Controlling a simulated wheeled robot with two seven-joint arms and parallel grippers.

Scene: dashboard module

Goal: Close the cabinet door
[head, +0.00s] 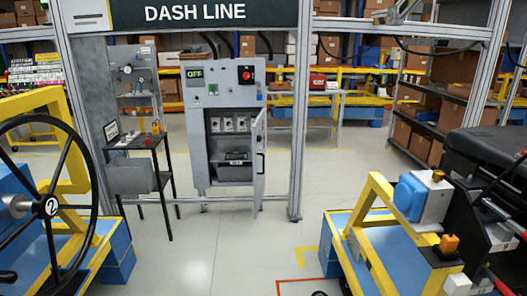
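The grey cabinet (222,90) stands upright at the middle of the head view, under the DASH LINE sign. Its lower door (259,158) stands open, swung out toward me at the right side of the opening. A dark handle shows on the door's right edge. Inside, several white units sit in a row above a dark device (236,158) on a shelf. The upper panel carries an OFF display and a red knob on a black plate. Neither of my grippers shows in the head view.
A small black table (135,143) stands left of the cabinet. A black wheel (50,207) on a yellow and blue frame is at left. Another yellow and blue stand (365,235) is at right. Grey floor between them is clear up to the cabinet.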

